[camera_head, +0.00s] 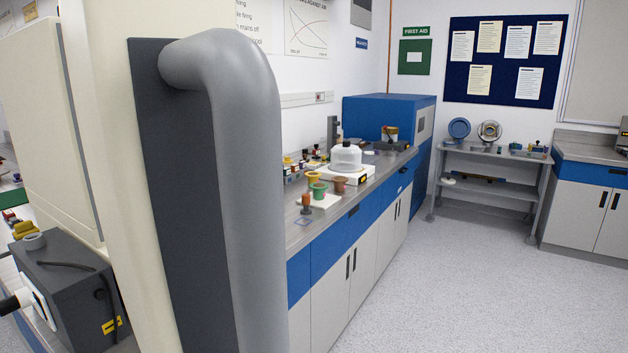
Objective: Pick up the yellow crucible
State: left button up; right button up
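The yellow crucible (313,177) stands on the grey worktop in the middle of the camera_head view, some distance away. It is small in the picture and its lower part is partly hidden by the green crucible (319,190) in front of it. A reddish-brown crucible (340,185) stands just to the right. Neither of my grippers is in view.
A thick grey curved tube (250,180) on a cream panel fills the near left. The floor (470,290) at right is clear.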

aim_at(313, 177)
jog(key=i+l, duration=0.15)
jog(key=l, duration=0.25)
jog(key=i+l, duration=0.15)
jog(key=l, duration=0.2)
jog(key=i+l, duration=0.2)
jog(key=l, duration=0.2)
jog(key=i+l+u, duration=0.1)
jog(key=l, duration=0.3)
jog(key=i+l, duration=0.2)
jog(key=l, duration=0.15)
